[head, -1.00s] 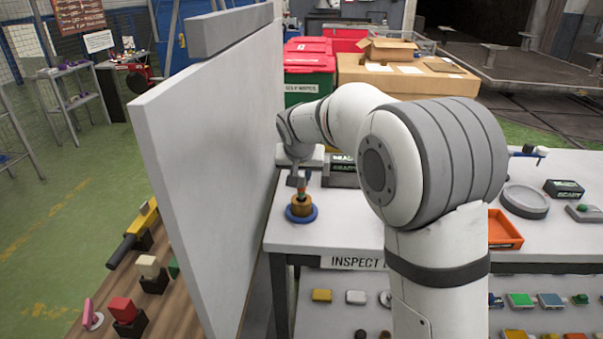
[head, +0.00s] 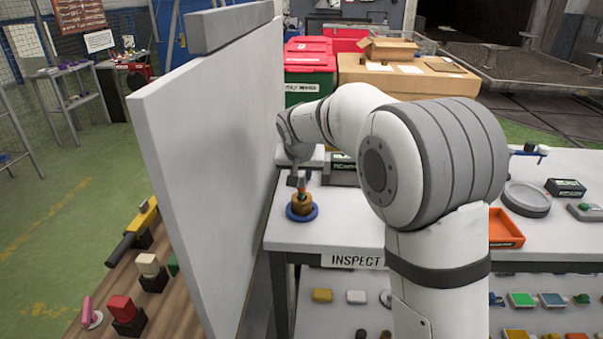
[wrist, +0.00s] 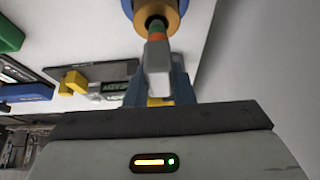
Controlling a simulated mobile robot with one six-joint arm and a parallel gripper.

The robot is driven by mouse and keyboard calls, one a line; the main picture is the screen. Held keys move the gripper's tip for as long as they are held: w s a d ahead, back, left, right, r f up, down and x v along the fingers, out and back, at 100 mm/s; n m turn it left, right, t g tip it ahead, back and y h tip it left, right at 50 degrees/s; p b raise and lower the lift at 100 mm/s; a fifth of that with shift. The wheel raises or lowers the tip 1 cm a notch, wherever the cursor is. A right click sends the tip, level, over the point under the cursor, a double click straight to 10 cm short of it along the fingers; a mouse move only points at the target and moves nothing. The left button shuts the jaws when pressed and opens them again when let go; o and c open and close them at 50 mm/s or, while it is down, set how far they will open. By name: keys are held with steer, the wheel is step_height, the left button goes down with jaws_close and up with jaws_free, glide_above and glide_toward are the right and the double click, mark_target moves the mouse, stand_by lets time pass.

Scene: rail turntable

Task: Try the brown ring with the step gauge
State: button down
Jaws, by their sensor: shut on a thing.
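My gripper (wrist: 158,88) is shut on the grey handle of the step gauge (wrist: 158,60), which has orange and green bands near its far end. The gauge also shows in the head view (head: 301,188), pointing down. The brown ring (head: 302,205) lies on a round blue base (head: 302,216) at the left end of the inspection table. In the wrist view the gauge's end is at the dark hole of the ring (wrist: 172,14). The tip is hidden, so I cannot tell how deep it sits.
A tall white panel (head: 205,150) stands close on the left of the table (head: 340,233). A dark labelled block (head: 343,168) lies behind the ring. An orange tray (head: 505,229) and a grey round dish (head: 526,199) are farther right, beyond my arm.

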mark_target(302, 188)
steer(key=shift+f+b, duration=2.4)
steer(key=shift+b, duration=0.35)
stand_by(4.1)
steer(key=c, duration=1.2)
jaws_free()
steer(key=shift+o, duration=0.2)
